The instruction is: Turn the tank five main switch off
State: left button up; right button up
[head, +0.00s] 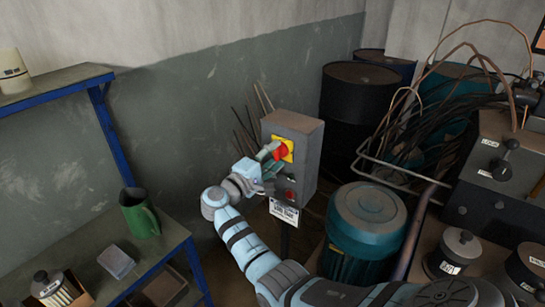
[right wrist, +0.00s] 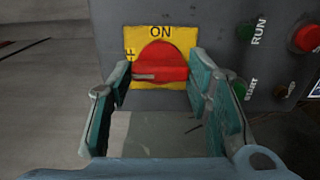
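The switch is a red knob (head: 281,153) on a yellow plate (head: 289,146), on the front of a grey control box (head: 305,140). In the right wrist view the red knob (right wrist: 162,62) has a pale mark on its left part, on the side where a letter F shows; ON stands at the plate's top. My right gripper (head: 268,163) is at the knob; in the right wrist view its fingers (right wrist: 160,80) stand apart on either side of it. I see no clear contact. The left finger hides part of the F label. My left gripper is not in view.
A teal drum (head: 365,225) stands right of the box; black barrels (head: 355,105) stand behind. A bench (head: 95,245) with a green jug (head: 140,215) is at left.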

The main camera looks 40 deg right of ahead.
jog(key=o, duration=0.4)
jog(key=shift+a, duration=0.1)
jog(key=v, duration=0.7)
jog(key=shift+a, duration=0.2)
jog(key=shift+s+f, duration=0.1)
